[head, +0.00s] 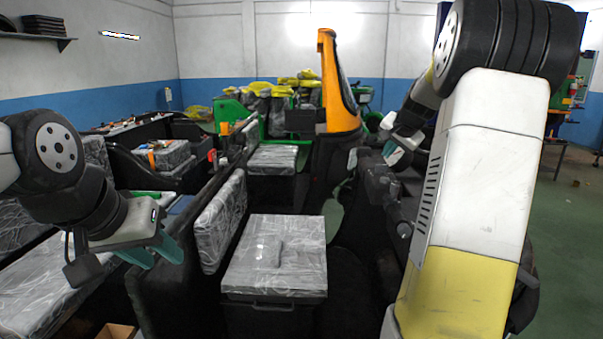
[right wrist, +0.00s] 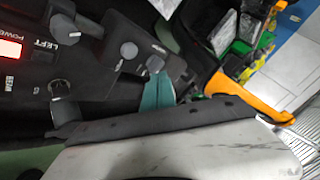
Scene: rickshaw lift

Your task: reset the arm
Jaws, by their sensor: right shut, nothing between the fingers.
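My left gripper (head: 166,260) is at the left in the head view, over the wrapped seats. Its two teal fingers point down and to the right, a little apart with nothing visible between them. My right arm is raised at the right, and my right gripper (head: 393,158) hangs near the dark dashboard (head: 378,190) of a vehicle. In the right wrist view its teal fingers (right wrist: 157,92) are together and empty, close to a black control panel (right wrist: 95,60) with several grey knobs. I cannot tell whether they touch the panel.
A plastic-wrapped seat (head: 275,255) is in the front middle. Behind it stands an orange and black vehicle front (head: 335,110), with green frames and wrapped seats around it. A wall shelf (head: 35,37) is at the upper left. Open green floor (head: 570,230) lies at the right.

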